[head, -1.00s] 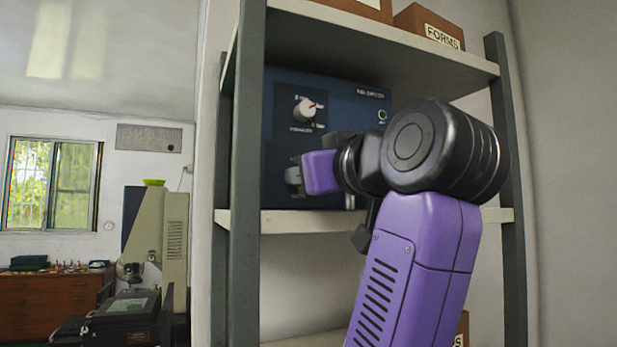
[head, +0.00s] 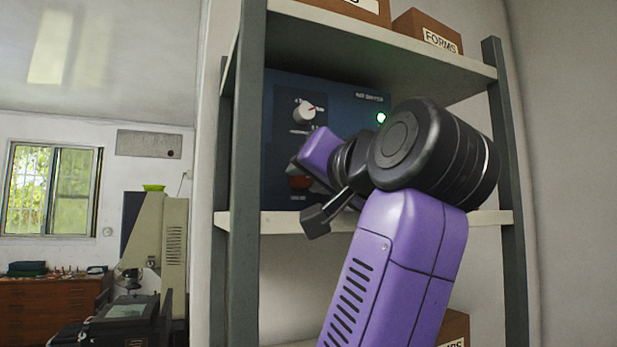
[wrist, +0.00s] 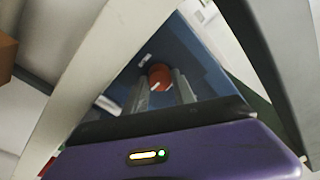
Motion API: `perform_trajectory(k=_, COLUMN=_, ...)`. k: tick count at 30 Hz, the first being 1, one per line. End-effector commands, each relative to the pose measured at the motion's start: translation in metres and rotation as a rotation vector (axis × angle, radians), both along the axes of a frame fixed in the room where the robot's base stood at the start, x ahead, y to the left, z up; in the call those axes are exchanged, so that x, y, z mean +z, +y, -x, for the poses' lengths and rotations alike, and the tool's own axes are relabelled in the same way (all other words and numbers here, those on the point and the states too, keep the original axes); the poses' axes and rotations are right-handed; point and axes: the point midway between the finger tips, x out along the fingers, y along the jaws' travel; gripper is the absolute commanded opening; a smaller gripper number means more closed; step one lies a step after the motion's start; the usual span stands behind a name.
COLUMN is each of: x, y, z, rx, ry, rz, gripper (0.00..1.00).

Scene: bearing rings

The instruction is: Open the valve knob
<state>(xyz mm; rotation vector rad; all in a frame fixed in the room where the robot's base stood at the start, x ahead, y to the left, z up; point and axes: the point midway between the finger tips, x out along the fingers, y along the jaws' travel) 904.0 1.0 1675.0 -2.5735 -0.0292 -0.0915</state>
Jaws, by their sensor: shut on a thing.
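A dark blue box (head: 345,98) stands on the shelf. Low on its front is a red-orange round valve knob (head: 301,182), partly hidden by my gripper in the head view. In the wrist view the knob (wrist: 160,76) shows between the fingertips. My gripper (wrist: 160,92) is shut on it, one finger on each side, and is turned at a slant to the box. A green lamp (head: 381,118) glows at the box's right.
The shelf board (head: 250,222) runs below the box and another board is close above. A grey shelf post (head: 247,150) stands at the left. Boxes marked FORMS (head: 428,32) sit on the top board. A machine and a drawer cabinet (head: 45,305) stand farther left.

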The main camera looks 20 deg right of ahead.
Motion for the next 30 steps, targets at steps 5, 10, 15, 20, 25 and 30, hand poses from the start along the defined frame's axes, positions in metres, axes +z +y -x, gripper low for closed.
perform_trajectory(k=5, x=-0.0014, y=0.0008, z=-0.0005, rx=0.002, ry=0.003, rz=-0.033, gripper=0.00)
perform_trajectory(k=10, x=-0.0013, y=0.0005, z=-0.0005, rx=0.001, ry=0.003, rz=-0.041, gripper=0.00)
perform_trajectory(k=15, x=-0.0011, y=0.0004, z=-0.0005, rx=0.001, ry=0.003, rz=-0.041, gripper=0.00)
perform_trajectory(k=20, x=-0.0011, y=0.0003, z=-0.0005, rx=0.001, ry=0.003, rz=-0.041, gripper=0.41)
perform_trajectory(k=25, x=-0.0007, y=0.0002, z=-0.0002, rx=0.000, ry=0.002, rz=-0.040, gripper=0.53)
perform_trajectory(k=30, x=-0.0004, y=0.0000, z=0.0000, rx=0.000, ry=0.001, rz=-0.040, gripper=0.53)
